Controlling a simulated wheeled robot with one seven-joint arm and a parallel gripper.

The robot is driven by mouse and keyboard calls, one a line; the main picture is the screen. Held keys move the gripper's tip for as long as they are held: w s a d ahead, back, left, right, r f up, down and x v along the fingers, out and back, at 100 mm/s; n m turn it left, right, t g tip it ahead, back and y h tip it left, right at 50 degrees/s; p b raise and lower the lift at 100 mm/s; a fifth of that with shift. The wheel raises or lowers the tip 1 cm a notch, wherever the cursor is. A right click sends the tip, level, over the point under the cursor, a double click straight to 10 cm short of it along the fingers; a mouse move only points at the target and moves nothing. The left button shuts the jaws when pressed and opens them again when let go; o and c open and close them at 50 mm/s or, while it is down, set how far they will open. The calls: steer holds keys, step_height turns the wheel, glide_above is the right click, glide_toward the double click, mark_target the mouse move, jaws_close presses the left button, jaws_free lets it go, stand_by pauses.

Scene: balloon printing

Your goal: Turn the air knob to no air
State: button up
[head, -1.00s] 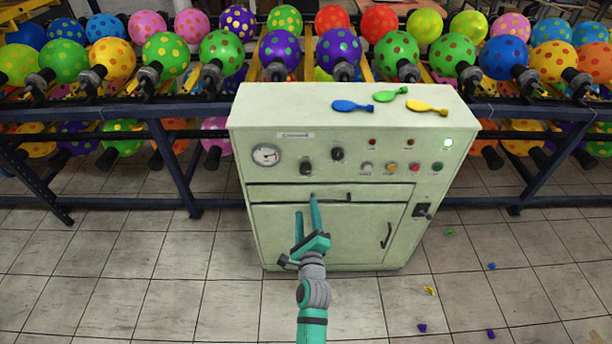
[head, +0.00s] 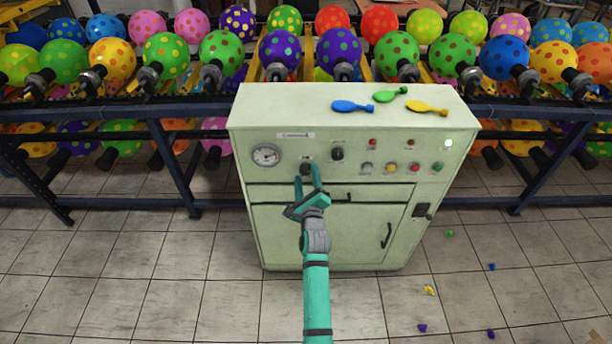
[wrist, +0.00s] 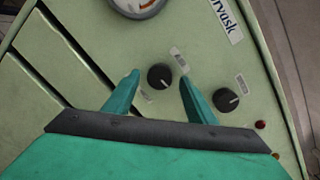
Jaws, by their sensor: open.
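The pale green machine (head: 330,228) has two dark round knobs on its front panel. The left knob (head: 306,168), nearer the gauge, also shows in the wrist view (wrist: 160,76). The right knob (head: 337,154) also shows there (wrist: 227,100). The labels by the knobs are too small to read, so I cannot tell which one is for air. My gripper (head: 308,178) is open in front of the left knob. In the wrist view its fingertips stand either side of that knob, with visible gaps. The right knob is outside the fingers. Contact with the panel cannot be told.
A pressure gauge (head: 266,155) sits left of the knobs. Small buttons and lights (head: 390,168) lie to the right. Flat balloons (head: 352,106) lie on the machine's top. Racks of inflated balloons (head: 165,54) stand behind. The tiled floor (head: 150,270) in front is mostly clear.

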steer(key=shift+w, duration=0.55)
steer(key=c, duration=1)
steer(key=shift+c, duration=0.2)
